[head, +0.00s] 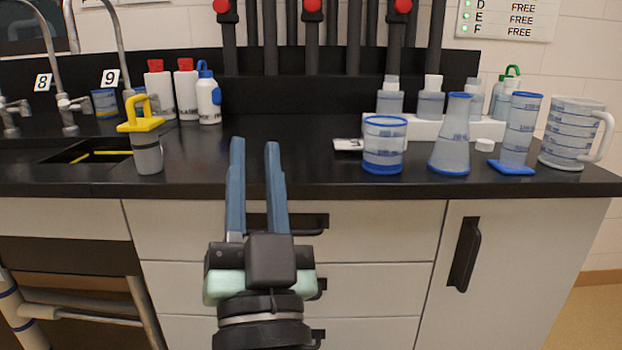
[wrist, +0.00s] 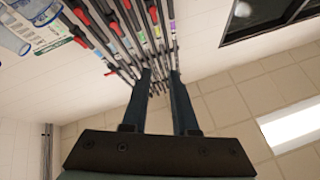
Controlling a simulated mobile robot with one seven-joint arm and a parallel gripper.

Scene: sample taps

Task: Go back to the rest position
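My gripper (head: 255,145) is in front of the bench in the head view, its two blue-grey fingers pointing up and apart with nothing between them. Its fingertips overlap the front part of the black benchtop (head: 310,165) in the picture. In the wrist view the gripper (wrist: 160,75) is also open and empty, facing upward toward the wall, pipes and ceiling.
A yellow-topped grey container (head: 147,150) stands by the sink (head: 65,152) at left. A blue-rimmed beaker (head: 383,148), flask (head: 452,140), cylinder (head: 519,130) and jug (head: 573,135) stand at right. Bottles (head: 208,98) stand behind. The benchtop around the fingers looks clear.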

